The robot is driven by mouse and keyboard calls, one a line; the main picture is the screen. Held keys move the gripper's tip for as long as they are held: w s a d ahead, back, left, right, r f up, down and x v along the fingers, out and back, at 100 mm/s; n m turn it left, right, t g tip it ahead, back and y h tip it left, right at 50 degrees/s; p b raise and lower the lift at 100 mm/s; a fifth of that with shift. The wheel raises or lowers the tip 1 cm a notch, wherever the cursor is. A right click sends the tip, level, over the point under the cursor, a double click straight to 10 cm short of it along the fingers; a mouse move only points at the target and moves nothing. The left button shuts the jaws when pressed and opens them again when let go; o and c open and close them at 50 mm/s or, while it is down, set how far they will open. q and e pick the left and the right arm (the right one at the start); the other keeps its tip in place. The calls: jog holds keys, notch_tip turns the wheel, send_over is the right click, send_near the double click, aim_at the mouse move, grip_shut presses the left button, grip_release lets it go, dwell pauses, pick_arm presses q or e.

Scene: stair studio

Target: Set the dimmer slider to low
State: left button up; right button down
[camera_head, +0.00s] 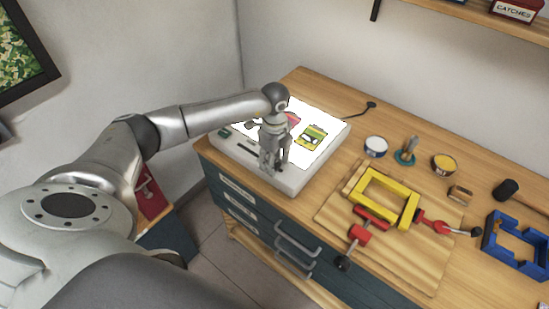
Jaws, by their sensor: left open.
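A white light box (327,153) with a bright top lies on the left end of the workbench. A dark slot (246,148), which looks like the dimmer slider's track, runs along its front border. The slider knob cannot be made out; my gripper covers part of that border. My left gripper (272,172) is open and points down over the front border of the box, right of the visible slot. I cannot tell whether it touches anything. My right gripper is not in view.
A green switch (225,133) sits on the box's front left corner. Colourful flat pieces (313,136) lie on the lit top. A yellow frame (386,193) with red clamps lies on a wooden board to the right. Tins stand behind it, and a blue frame (512,246) lies far right.

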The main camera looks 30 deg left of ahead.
aim_at(244, 147)
pick_arm(q)
grip_shut()
jog(key=a+b, duration=0.1)
jog(key=a, duration=0.3)
jog(key=a+b, duration=0.1)
jog(key=a, duration=0.3)
jog(key=w+a+b, duration=0.1)
jog(key=a+b, duration=0.1)
jog(key=a, duration=0.2)
jog(key=shift+a, duration=0.1)
jog(key=shift+a+r, duration=0.1)
jog(key=shift+r, duration=0.05)
jog(key=shift+c, duration=1.5)
grip_release()
jog(key=shift+o, duration=1.3)
jog(key=shift+a, duration=0.1)
jog(key=shift+o, duration=0.2)
